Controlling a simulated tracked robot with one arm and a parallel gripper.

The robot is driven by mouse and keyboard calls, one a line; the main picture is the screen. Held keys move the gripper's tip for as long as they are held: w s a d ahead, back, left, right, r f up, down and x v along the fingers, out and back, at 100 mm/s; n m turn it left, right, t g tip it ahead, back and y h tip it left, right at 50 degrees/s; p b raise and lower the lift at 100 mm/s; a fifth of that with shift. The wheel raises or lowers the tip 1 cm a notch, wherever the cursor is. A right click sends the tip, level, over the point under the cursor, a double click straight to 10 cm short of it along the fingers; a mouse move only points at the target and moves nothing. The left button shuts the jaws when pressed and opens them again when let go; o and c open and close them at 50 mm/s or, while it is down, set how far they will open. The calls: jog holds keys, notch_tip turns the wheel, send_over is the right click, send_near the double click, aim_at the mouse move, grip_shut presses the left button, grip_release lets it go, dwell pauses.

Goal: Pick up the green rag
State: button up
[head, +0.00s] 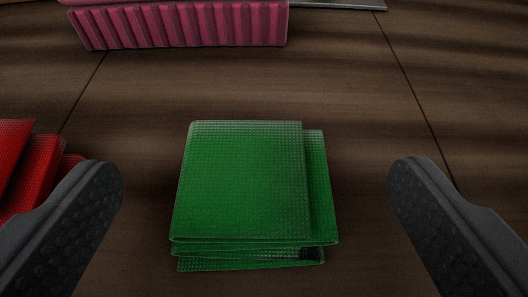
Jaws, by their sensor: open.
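The green rag (240,185) lies folded in several layers on the dark wooden surface, in the lower middle of the head view. Its layers are slightly offset, with a lower layer showing along the right side and front. My gripper (257,185) is open, with one dark finger at the left and the other at the right of the rag. Bare wood shows between each finger and the rag in the picture. The fingers hold nothing. How high they are above the surface is hard to tell.
Folded red cloth (32,165) lies at the left edge, partly behind my left finger. A pink ribbed object (180,25) stands at the back left. A grey flat edge (340,4) shows at the top. The wooden surface (350,90) is clear behind and right of the rag.

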jog(key=x, duration=0.2)
jog(key=shift+w+f, duration=0.1)
jog(key=shift+w, duration=0.15)
jog(key=c, duration=1)
jog(key=shift+c, duration=0.2)
